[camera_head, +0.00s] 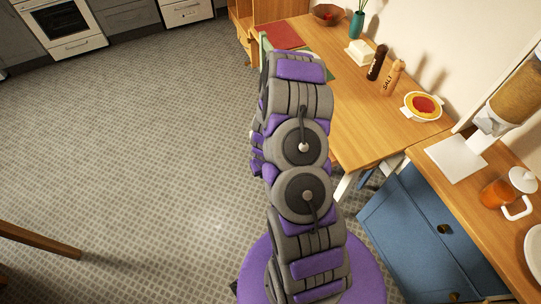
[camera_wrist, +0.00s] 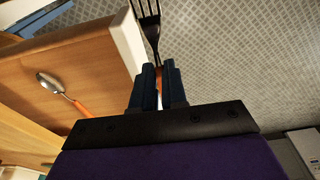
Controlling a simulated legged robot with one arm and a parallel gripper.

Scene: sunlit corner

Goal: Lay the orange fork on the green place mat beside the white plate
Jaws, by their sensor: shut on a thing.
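In the wrist view my gripper (camera_wrist: 159,72) is shut on the orange fork (camera_wrist: 148,20). Its dark tines point away from the fingers and a bit of orange handle shows between them. The fork is above the floor, beside the table's pale edge. In the head view my arm hides the gripper and fork. A strip of green, seemingly the green place mat (camera_head: 329,72), shows past my arm on the wooden table; most of it is hidden. I cannot make out a white plate on it.
A spoon with an orange handle (camera_wrist: 62,92) lies on wood. A blue cabinet (camera_head: 415,235) stands right of my arm.

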